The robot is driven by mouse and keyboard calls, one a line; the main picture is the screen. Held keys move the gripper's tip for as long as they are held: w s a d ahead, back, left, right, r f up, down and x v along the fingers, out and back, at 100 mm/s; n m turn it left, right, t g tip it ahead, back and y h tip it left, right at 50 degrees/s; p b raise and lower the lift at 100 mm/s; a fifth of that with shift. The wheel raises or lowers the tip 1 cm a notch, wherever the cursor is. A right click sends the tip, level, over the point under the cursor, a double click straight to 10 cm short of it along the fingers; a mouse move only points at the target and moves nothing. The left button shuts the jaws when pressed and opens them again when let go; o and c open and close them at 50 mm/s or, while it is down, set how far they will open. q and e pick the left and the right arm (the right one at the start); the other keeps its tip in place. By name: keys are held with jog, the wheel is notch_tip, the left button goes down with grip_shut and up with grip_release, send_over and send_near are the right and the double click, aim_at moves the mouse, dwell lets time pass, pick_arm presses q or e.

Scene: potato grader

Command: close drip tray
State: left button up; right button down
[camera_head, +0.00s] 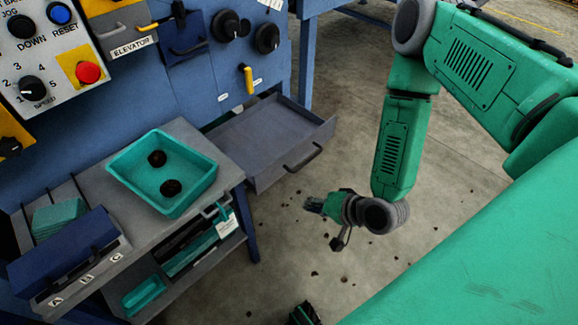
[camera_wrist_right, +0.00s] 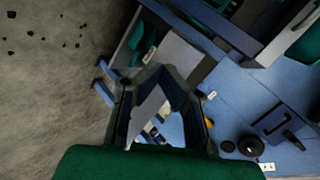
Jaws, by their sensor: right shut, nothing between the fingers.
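The drip tray (camera_head: 262,140) is a shallow grey drawer pulled well out from under the blue machine. Its dark bar handle (camera_head: 303,158) is on its front face, toward the right. My right gripper (camera_head: 313,205) is shut and empty. In the head view it shows just below the handle and apart from it. In the right wrist view its two fingers (camera_wrist_right: 163,77) lean together at the tips; which grey surface behind them is the tray I cannot tell. A dark green part at the bottom edge, seemingly my left gripper (camera_head: 304,314), is mostly cut off.
A grey side table (camera_head: 190,130) left of the tray holds a teal bin (camera_head: 126,177) with two dark lumps. A blue leg (camera_head: 306,65) stands behind the tray. A yellow lever (camera_head: 247,80) and black knobs sit above it. The floor right of the tray is open, with scattered crumbs.

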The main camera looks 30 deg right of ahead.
jog(key=w+d+m+t+b, duration=0.1)
jog(key=w+d+m+t, duration=0.35)
jog(key=d, duration=0.25)
jog(key=b, duration=0.4)
send_near(283, 157)
jog(key=shift+m+h, duration=0.35)
jog(key=shift+h, duration=0.05)
jog(key=x, duration=0.6)
jog(key=shift+w+a+f, duration=0.1)
jog(key=shift+w+f, duration=0.05)
jog(key=shift+f, duration=0.15)
jog(key=shift+w+a+r, duration=0.1)
jog(key=shift+w+a, duration=0.1)
jog(key=shift+w, duration=0.35)
jog(key=shift+b, duration=0.3)
